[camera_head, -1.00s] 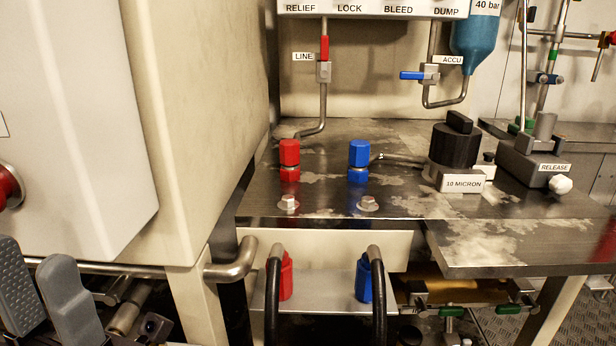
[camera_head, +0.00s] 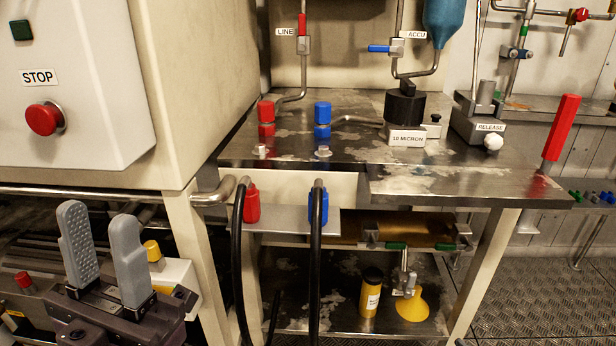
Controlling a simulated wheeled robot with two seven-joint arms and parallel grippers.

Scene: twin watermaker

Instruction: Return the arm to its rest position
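My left gripper (camera_head: 103,255) is at the lower left of the head view, in front of the cabinet's lower frame. Its two grey fingers point up and stand apart with nothing between them. My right gripper is not in view. The metal bench (camera_head: 420,181) is to the right of the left gripper, clear of it. Two black hoses with a red connector (camera_head: 252,204) and a blue connector (camera_head: 318,207) hang at the bench front.
A cabinet with a red STOP button (camera_head: 44,119) stands at upper left, above the gripper. A pipe rail (camera_head: 95,191) runs behind the gripper's fingers. A yellow cylinder (camera_head: 371,291) and yellow funnel (camera_head: 413,306) are on the lower shelf. Open floor (camera_head: 540,285) lies at right.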

